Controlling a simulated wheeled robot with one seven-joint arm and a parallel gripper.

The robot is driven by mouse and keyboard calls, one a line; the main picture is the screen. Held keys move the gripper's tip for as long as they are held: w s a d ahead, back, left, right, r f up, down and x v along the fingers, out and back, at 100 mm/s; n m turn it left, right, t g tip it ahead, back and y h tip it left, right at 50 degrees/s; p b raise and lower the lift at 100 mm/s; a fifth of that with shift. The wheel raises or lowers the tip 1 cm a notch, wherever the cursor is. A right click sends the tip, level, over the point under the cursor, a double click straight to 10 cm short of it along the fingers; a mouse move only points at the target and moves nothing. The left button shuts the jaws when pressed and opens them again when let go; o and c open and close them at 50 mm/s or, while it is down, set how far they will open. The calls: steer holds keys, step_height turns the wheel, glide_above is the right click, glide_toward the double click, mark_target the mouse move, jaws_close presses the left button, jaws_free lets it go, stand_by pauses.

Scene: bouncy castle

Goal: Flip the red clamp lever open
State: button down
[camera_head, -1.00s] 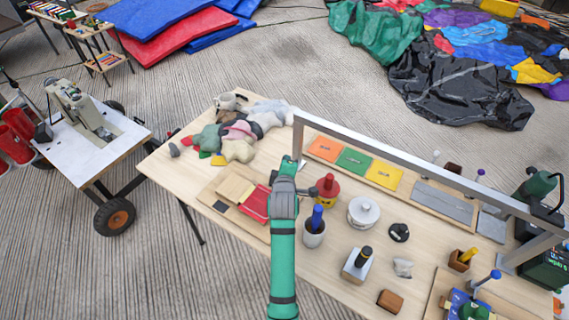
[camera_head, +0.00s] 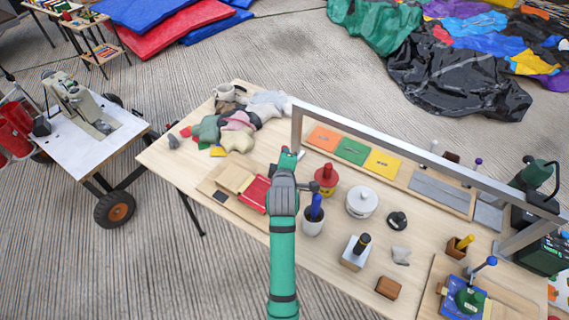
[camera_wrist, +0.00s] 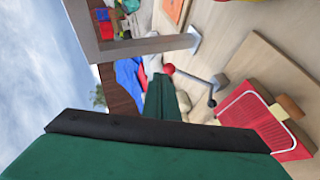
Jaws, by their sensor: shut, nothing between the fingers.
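The clamp lever is a grey bar with a red ball end (camera_wrist: 169,68) in the wrist view. Its bar runs right to a grey pivot beside a small black knob (camera_wrist: 211,103), near the red framed panel (camera_wrist: 262,118). That panel also shows in the head view (camera_head: 254,193), partly behind my arm. My green gripper (camera_head: 288,157) is shut and empty, low over the bench by the panel. Its dark green fingers (camera_wrist: 158,84) lie just left of the red ball in the wrist view. I cannot tell whether they touch it. In the head view the lever is largely hidden by my gripper.
A metal frame (camera_head: 395,150) spans the workbench (camera_head: 190,165) close to my gripper. A red-topped pot (camera_head: 326,180), a cup with a blue handle (camera_head: 314,213) and a white pot (camera_head: 361,202) stand to the right. Cloth pieces (camera_head: 237,130) lie behind at left.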

steer(key=r+v, duration=0.2)
steer(key=v, duration=0.7)
steer(key=shift+w+d, duration=0.35)
steer(key=shift+w, duration=0.05)
